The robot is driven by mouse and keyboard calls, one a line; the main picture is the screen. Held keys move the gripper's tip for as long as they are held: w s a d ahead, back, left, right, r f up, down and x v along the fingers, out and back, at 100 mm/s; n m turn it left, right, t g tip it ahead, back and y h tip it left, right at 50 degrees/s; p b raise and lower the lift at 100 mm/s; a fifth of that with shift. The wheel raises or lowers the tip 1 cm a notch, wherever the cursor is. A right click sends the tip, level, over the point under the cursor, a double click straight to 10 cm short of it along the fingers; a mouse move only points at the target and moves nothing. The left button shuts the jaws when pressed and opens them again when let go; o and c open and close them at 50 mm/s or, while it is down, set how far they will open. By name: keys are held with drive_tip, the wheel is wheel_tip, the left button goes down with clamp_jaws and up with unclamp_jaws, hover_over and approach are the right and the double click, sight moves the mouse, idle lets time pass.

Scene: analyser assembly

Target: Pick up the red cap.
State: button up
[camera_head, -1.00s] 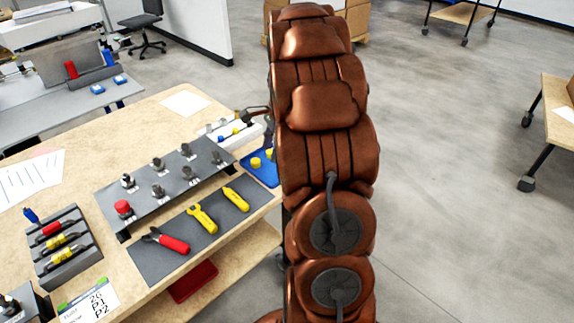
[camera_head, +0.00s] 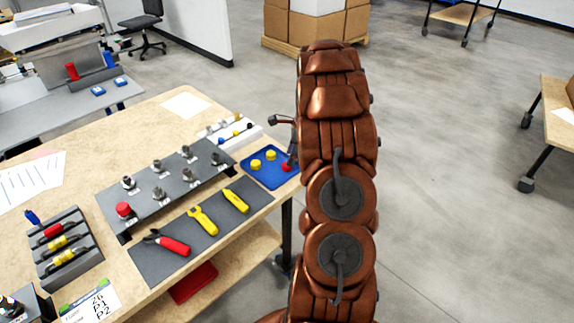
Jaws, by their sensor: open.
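A red cap (camera_head: 287,166) lies in the right part of the blue tray (camera_head: 256,180), close to its right edge. Two yellow caps (camera_head: 271,155) are in the same tray, to its left. Another red cap (camera_head: 123,209) sits on a fitting at the near left end of the grey rack. My gripper (camera_head: 282,142) is open at the tray's right side. One dark finger shows above the tray and the other beside the red cap; whether it touches the cap is unclear. My arm hides the rest of the gripper.
The grey rack (camera_head: 148,202) with several metal fittings stands left of the tray. A dark mat (camera_head: 160,262) with pliers and yellow tools lies in front. A white holder (camera_head: 240,140) with small parts is behind the tray.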

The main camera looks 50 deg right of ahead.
drive_tip(key=shift+w+p+x, duration=0.2)
drive_tip(key=shift+p+x, duration=0.2)
drive_tip(key=shift+x, duration=1.4)
drive_tip(key=shift+a, duration=0.15)
drive_tip(key=c, duration=0.5)
drive_tip(key=shift+r, duration=0.1)
